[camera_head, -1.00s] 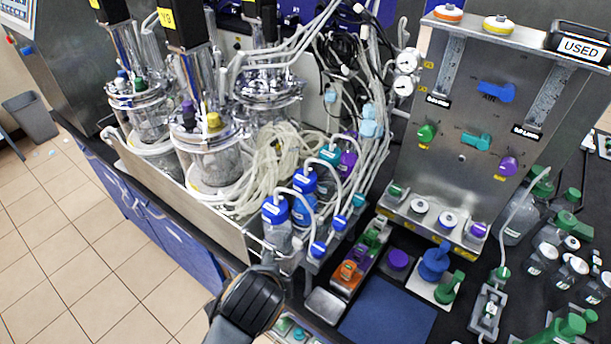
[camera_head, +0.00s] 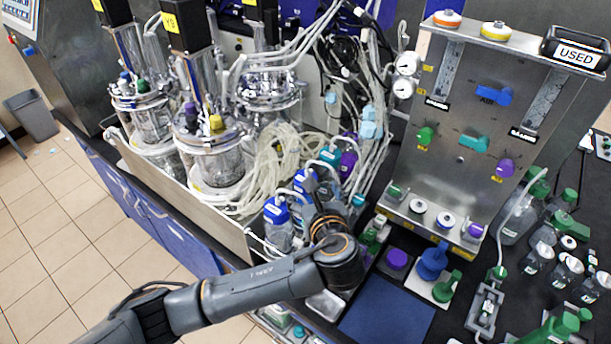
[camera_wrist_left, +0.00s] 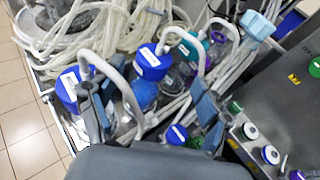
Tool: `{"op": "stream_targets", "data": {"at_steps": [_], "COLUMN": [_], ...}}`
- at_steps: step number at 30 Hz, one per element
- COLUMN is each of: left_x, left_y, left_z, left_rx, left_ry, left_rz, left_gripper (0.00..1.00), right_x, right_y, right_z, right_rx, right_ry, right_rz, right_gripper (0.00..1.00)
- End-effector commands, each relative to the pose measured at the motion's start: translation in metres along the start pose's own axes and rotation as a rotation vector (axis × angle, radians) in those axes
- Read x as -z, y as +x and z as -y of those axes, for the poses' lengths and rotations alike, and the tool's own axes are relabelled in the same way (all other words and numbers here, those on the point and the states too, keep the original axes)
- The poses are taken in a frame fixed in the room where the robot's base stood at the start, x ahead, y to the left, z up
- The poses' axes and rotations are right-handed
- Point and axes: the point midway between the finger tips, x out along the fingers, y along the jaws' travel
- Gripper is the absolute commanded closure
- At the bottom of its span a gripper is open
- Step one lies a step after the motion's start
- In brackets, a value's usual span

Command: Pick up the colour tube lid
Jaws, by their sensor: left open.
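Several coloured lids stand in the bottle row in front of the reactors, and the frames do not single one out as the task's lid. A small blue lid with a white label (camera_wrist_left: 177,133) is low in the left wrist view, near the right finger. A larger blue cap with a hose (camera_wrist_left: 152,62) and a teal cap (camera_wrist_left: 190,48) are beyond the fingers. A teal lid (camera_head: 358,200) shows just right of my gripper in the head view. My left gripper (camera_wrist_left: 150,106) is open over the bottle row; its fingers are mostly hidden in the head view. My right gripper is not in view.
White hoses (camera_head: 280,150) loop over the bottles and could catch. A metal panel (camera_head: 465,140) with valves stands to the right. The mat is clear.

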Motion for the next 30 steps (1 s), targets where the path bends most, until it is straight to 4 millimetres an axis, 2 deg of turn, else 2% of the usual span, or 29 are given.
{"op": "stream_targets", "data": {"at_steps": [3, 11, 15, 19, 23, 30], "left_x": [-0.002, -0.001, 0.001, 0.003, 0.004, 0.005], "left_y": [0.018, 0.036, 0.056, 0.071, 0.078, 0.079], "left_z": [0.0, -0.004, -0.009, -0.008, -0.008, -0.007], "left_rx": [-0.002, -0.003, -0.004, -0.002, 0.0, 0.001], "left_ry": [0.001, 0.0, 0.0, -0.001, -0.001, -0.003], "left_rz": [0.001, -0.001, -0.002, -0.001, -0.001, -0.001], "left_gripper": [0.23, 0.23, 0.23, 0.23, 0.23, 0.25], "right_x": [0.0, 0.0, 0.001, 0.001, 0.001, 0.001], "right_y": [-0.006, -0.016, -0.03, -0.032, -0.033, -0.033], "right_z": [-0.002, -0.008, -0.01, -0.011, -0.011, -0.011], "right_rx": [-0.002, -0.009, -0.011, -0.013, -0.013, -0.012], "right_ry": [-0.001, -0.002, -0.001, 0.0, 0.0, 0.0], "right_rz": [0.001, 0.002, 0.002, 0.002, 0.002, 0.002], "right_gripper": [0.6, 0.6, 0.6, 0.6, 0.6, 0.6]}}
